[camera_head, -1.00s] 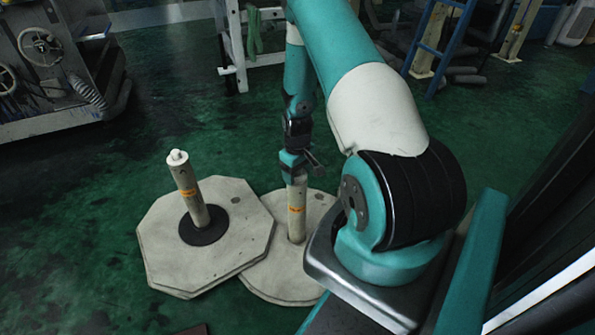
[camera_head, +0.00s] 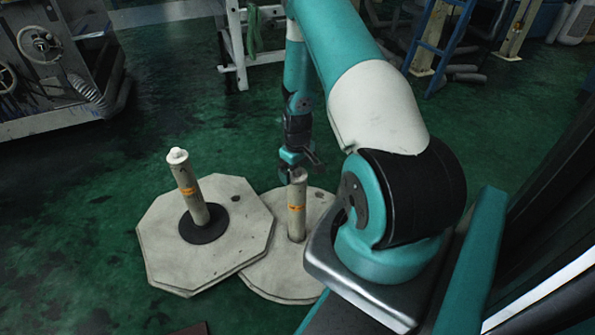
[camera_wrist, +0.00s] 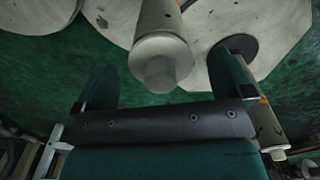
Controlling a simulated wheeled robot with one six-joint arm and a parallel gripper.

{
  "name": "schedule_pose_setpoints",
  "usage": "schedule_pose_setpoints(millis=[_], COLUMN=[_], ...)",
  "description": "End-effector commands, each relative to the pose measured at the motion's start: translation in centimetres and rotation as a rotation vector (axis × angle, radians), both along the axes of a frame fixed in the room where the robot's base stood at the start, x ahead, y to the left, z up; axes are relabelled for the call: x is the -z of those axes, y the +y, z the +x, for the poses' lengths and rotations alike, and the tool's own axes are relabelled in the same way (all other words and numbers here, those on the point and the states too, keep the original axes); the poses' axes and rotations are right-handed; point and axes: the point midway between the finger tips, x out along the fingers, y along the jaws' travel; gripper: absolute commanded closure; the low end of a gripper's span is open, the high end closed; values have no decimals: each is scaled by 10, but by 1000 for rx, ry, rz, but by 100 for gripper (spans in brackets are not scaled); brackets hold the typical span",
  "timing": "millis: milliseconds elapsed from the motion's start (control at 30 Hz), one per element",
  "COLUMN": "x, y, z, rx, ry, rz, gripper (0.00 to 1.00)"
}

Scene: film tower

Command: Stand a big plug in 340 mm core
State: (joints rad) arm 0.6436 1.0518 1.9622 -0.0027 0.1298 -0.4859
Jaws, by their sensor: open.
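A pale core (camera_head: 297,208) with an orange label stands upright on the right board, just below my gripper (camera_head: 289,160). In the wrist view a pale, blunt plug (camera_wrist: 160,62) caps the end of this core (camera_wrist: 158,18). It lies between the two spread fingers of my gripper (camera_wrist: 165,78), which are open and not visibly touching it. A second core (camera_head: 190,195) stands to the left, with a white knobbed plug (camera_head: 177,156) in its top and a black ring (camera_head: 204,226) around its foot. I cannot read the labels to tell the core lengths.
The left octagonal board (camera_head: 165,255) overlaps the right board (camera_head: 275,280). The left core (camera_wrist: 265,118) is close beside one finger in the wrist view. A machine with handwheels (camera_head: 60,60) and a white frame (camera_head: 238,50) stand behind. Green floor is clear around the boards.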

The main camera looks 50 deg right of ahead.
Motion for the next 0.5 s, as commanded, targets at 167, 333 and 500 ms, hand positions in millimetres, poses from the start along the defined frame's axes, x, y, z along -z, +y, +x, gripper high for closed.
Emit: schedule_pose_setpoints(millis=[167,333,500], x=[-45,-90,-129], y=[-1,-1,-1], z=[1,1,1], rx=[0,0,0], ry=[-4,-4,-4], rz=[-3,-3,-3], gripper=[2,2,2])
